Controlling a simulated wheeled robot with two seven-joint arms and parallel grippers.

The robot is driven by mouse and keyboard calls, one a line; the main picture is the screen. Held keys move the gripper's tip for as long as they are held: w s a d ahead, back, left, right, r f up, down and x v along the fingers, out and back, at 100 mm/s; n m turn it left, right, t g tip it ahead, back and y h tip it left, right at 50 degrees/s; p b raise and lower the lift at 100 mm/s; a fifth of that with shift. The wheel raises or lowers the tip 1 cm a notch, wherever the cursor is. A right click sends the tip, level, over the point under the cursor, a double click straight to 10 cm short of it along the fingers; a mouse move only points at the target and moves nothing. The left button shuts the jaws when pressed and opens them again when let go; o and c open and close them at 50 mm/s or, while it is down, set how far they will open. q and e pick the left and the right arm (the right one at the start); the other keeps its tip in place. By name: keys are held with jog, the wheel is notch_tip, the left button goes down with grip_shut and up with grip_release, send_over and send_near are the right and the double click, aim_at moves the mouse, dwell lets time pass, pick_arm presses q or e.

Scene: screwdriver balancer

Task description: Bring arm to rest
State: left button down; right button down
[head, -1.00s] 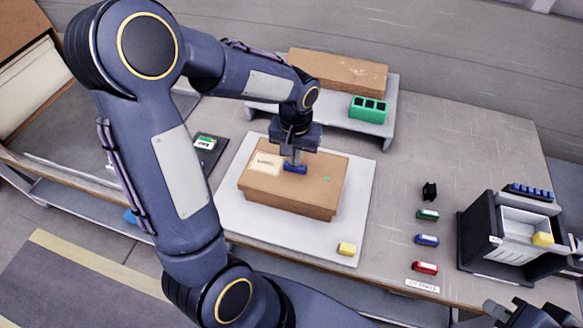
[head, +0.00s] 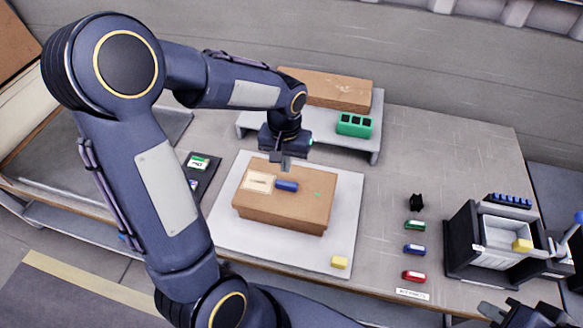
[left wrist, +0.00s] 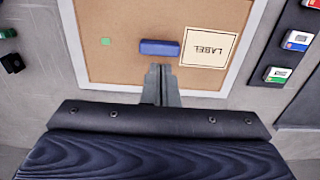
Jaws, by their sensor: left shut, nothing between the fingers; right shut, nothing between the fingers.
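My left gripper (head: 286,166) is shut and empty, pointing down above the rear part of the brown carton (head: 285,220). A blue block (head: 287,186) lies on the carton's top, apart from the fingers. In the left wrist view, the closed fingertips (left wrist: 161,70) appear just short of the blue block (left wrist: 160,48), with the label (left wrist: 207,47) beside it and a small green dot (left wrist: 106,42) on the other side. My right gripper (head: 492,311) is partly visible at the bottom right, shut with nothing seen in it.
The carton rests on a pale board (head: 230,232) with a yellow block (head: 339,262). A raised shelf (head: 375,140) behind carries a long box (head: 325,88) and a green holder (head: 354,125). Small coloured blocks and a black bin (head: 462,245) stand at right.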

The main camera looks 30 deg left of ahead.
pick_arm(q)
jog(key=s+d+r+t+h, duration=0.2)
jog(key=s+r, duration=0.2)
jog(key=s, duration=0.4)
jog(key=s+d+r+m+t+h, duration=0.1)
jog(key=s+d+r+t, duration=0.1)
jog(key=s+r, duration=0.3)
jog(key=s+t, duration=0.1)
jog(key=s, duration=0.3)
jog(key=shift+r+t+h, duration=0.15)
jog(key=shift+t+h, duration=0.15)
jog(key=shift+h, duration=0.1)
jog(key=shift+d, duration=0.1)
